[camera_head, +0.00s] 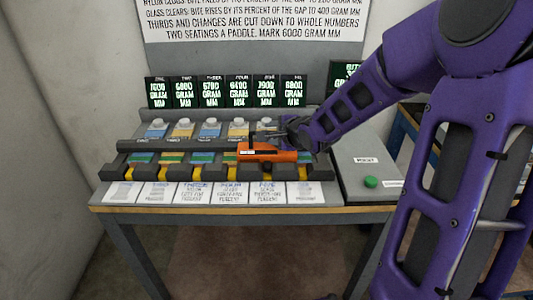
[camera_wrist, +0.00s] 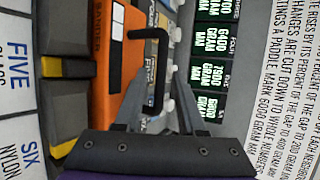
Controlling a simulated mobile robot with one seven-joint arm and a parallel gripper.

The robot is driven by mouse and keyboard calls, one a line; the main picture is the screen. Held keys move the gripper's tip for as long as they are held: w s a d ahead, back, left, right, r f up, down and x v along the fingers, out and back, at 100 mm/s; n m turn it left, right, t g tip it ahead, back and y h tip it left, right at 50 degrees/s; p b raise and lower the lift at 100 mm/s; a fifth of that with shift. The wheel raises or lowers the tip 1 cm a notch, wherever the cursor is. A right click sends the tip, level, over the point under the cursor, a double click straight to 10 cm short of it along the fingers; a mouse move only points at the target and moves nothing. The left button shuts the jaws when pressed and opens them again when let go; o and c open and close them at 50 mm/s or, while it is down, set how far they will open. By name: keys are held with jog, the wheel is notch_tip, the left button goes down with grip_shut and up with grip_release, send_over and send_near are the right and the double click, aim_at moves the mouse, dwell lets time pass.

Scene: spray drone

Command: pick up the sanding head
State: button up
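The likely sanding head is an orange block (camera_head: 270,153) with a white label, lying across the front part of the bench fixture near its right end. In the wrist view the orange block (camera_wrist: 101,75) runs along the left, with a bent black handle (camera_wrist: 161,45) standing out from its side. My gripper (camera_head: 272,131) is just behind the block in the head view. In the wrist view the two grey fingers of my gripper (camera_wrist: 157,95) are apart, with the end of the black handle between them. I cannot tell whether either finger touches it.
A dark rail (camera_head: 190,145) crosses the fixture, with yellow and green pieces in front and several round white knobs behind. Lit number displays (camera_head: 225,92) stand at the back. A green button (camera_head: 371,182) is on the grey box at right. Paper cards line the front edge.

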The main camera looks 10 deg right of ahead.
grip_shut()
dwell(1.2)
